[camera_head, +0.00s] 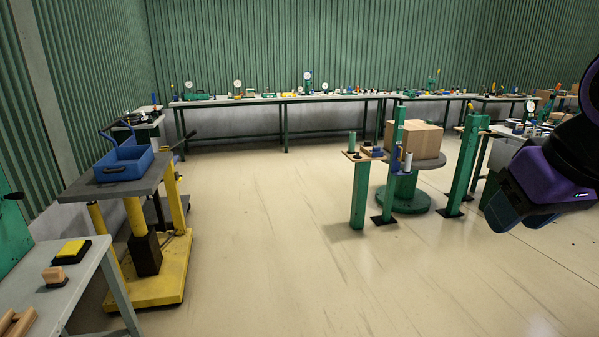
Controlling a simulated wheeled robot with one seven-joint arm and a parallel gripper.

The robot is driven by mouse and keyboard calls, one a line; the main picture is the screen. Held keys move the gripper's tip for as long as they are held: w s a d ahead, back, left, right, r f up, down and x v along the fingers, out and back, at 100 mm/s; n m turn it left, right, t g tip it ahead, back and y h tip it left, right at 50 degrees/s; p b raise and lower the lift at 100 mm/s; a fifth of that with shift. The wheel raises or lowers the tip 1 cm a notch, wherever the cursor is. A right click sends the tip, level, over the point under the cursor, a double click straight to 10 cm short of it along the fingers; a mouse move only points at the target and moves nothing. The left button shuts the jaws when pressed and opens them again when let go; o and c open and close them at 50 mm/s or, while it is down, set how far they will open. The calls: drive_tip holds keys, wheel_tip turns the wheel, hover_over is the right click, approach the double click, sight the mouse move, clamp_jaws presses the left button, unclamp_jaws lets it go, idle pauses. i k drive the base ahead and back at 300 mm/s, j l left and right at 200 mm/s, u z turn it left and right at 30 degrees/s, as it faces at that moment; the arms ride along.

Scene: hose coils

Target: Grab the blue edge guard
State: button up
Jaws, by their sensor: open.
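A narrow blue upright piece (394,158) shows at the near left side of a cardboard box (424,140), beside a green post; it may be the blue edge guard, but it is too small to be sure. A small blue object (372,151) lies on the small platform to its left. The box sits on a round turntable (438,166) with a green base. My gripper (508,206), dark and purple, is at the right edge, open, well apart from the box and much nearer the camera. Its fingers are partly unclear.
Green posts (464,165) stand around the turntable. A yellow lift cart (160,270) with a blue tray (124,163) is at left, and a grey table (60,290) at near left. Long benches (280,100) line the back wall. The middle floor is clear.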

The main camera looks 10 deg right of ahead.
sight(376, 152)
drive_tip(key=i+l+z, duration=0.1)
drive_tip(key=i+z, duration=0.3)
drive_tip(key=i, duration=0.55)
drive_tip(key=i+j+z, duration=0.2)
drive_tip(key=i+z, duration=0.15)
drive_tip(key=i, duration=1.65)
drive_tip(key=i+u, duration=0.15)
drive_tip(key=i, duration=0.85)
drive_tip(key=i+z, duration=0.15)
drive_tip(key=i, duration=0.6)
drive_tip(key=i+j+z, duration=0.1)
drive_tip(key=i, duration=0.65)
drive_tip(key=j, duration=0.05)
